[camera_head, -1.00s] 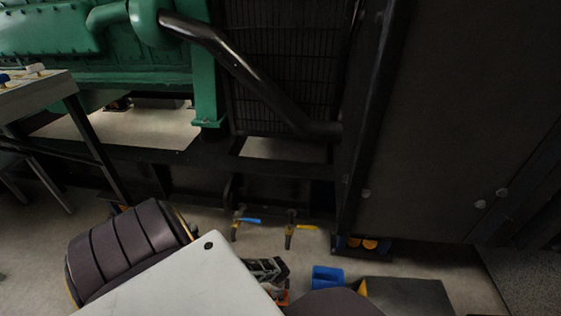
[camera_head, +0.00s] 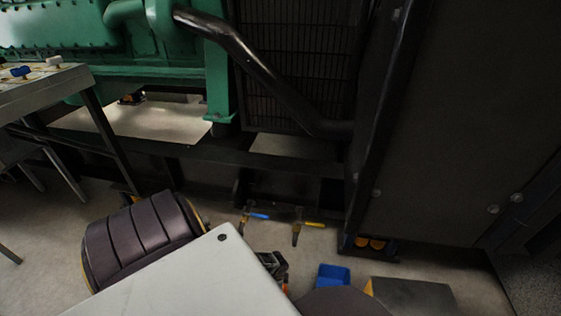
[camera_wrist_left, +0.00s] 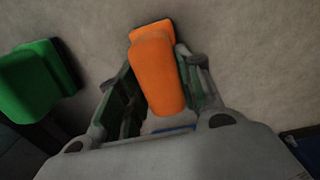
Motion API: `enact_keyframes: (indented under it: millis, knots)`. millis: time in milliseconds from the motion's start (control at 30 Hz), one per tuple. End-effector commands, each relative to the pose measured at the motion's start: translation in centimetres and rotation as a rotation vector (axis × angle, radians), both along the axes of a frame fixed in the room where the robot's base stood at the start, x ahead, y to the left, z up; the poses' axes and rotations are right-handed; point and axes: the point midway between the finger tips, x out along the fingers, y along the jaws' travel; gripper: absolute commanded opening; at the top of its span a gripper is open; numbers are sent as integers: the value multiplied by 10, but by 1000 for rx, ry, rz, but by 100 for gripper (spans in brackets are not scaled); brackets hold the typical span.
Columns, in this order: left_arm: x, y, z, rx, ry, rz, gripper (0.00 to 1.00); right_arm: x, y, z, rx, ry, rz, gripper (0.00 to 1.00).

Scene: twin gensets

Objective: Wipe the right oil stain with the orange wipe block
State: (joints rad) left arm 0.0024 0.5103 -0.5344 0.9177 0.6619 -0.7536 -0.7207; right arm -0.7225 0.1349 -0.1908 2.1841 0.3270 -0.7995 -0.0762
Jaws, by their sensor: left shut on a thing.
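The orange wipe block (camera_wrist_left: 156,72) is between the fingers of my left gripper (camera_wrist_left: 160,82) in the left wrist view. The gripper is shut on it, and the block's far end sticks out past the fingers over a grey floor. In the head view my left gripper (camera_head: 273,264) is low in the middle, partly hidden by my pale arm link. Only a small bit of orange shows there. I cannot make out an oil stain in either view. My right gripper is not in view.
A green block (camera_wrist_left: 38,80) lies left of the gripper in the wrist view. In the head view, a blue bin (camera_head: 333,275) stands right of the gripper. Blue (camera_head: 258,216) and yellow (camera_head: 314,225) valve handles sit ahead, near the dark genset frame. A table (camera_head: 45,88) stands left.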

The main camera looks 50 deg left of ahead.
Motion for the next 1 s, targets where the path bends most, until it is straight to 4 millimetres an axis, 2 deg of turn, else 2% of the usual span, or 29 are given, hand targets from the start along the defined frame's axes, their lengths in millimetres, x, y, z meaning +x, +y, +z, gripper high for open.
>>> enact_keyframes:
  millis: [33, 100, 400, 1000]
  knots:
    - [-7, 4, -2, 4, 8, 0, 16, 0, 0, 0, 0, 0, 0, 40]
    - [-9, 6, -3, 4, 10, -1, 16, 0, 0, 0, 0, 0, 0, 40]
    - [-12, 7, -4, 4, 13, 0, 16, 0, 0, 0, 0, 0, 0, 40]
    - [-5, 2, 0, 2, 7, -1, 16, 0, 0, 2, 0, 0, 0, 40]
